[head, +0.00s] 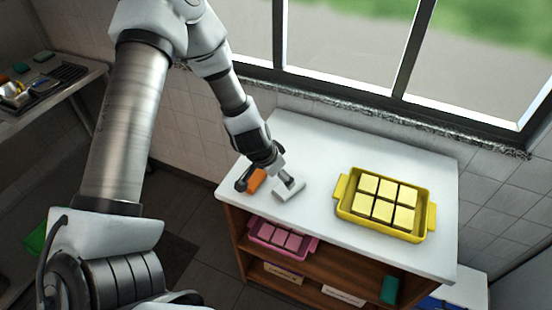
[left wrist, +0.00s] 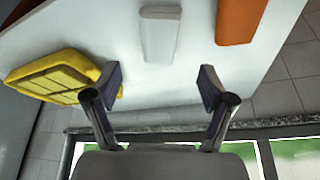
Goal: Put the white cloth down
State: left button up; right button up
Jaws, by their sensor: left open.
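The white cloth (head: 289,191), a small folded block, lies on the white counter top near its left front edge. In the left wrist view the cloth (left wrist: 159,38) lies on the counter beyond my fingertips, roughly centred between them. My left gripper (head: 265,181) is over the counter at the cloth. Its fingers (left wrist: 159,79) are spread with nothing between them, and a gap shows between them and the cloth. My right gripper is in neither view.
An orange block (head: 257,180) lies left of the cloth; a yellow tray (head: 342,190) with several yellow blocks stands to the right. Counter between cloth and tray is clear. A pink tray (head: 312,246) sits on the shelf below. Windows (head: 450,60) are behind.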

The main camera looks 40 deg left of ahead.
pick_arm(q)
jog(key=s+d+f+n+g, duration=0.1)
jog(key=s+d+f, duration=0.25)
jog(key=s, duration=0.45)
jog(key=s+d+f+g, duration=0.2)
jog(key=s+d+f, duration=0.15)
jog(key=s, duration=0.45)
jog(key=s+d+f+n+g, duration=0.1)
jog(key=s+d+f, duration=0.1)
jog(key=s+f, duration=0.45)
jog(key=shift+y, duration=0.3)
jog(key=f+b, duration=0.3)
jog(key=s+f+b, duration=0.1)
jog(key=f+b, duration=0.1)
jog(key=b, duration=0.1)
jog(key=shift+s+d+f+b, duration=0.1)
jog(key=shift+s+f+b, duration=0.1)
jog(key=shift+f+b, duration=0.15)
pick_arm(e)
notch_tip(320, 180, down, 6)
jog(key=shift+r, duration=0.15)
pick_arm(q)
jog(key=shift+s, duration=0.1)
